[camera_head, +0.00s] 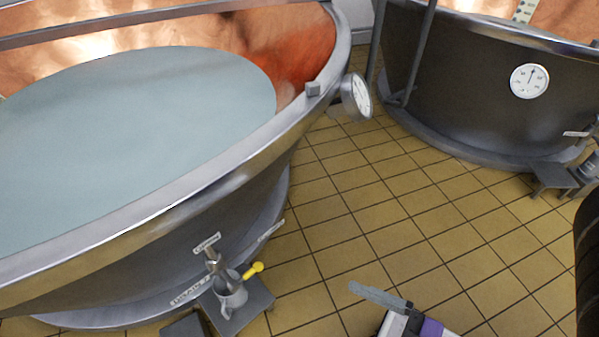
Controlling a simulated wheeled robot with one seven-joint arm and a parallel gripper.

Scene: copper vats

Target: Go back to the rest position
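What looks like my gripper (380,298) shows at the bottom edge, right of centre, over the tiled floor. A flat grey piece sticks out to the left from a white, black and purple body that the frame cuts off. I cannot make out two separate fingers or whether it is open or shut, and no held object shows. It is apart from the near vat (250,165) at the left.
The near copper vat holds pale liquid and has a rim gauge (361,96). A second vat (455,80) stands back right. Tiled floor (400,215) between them is clear.

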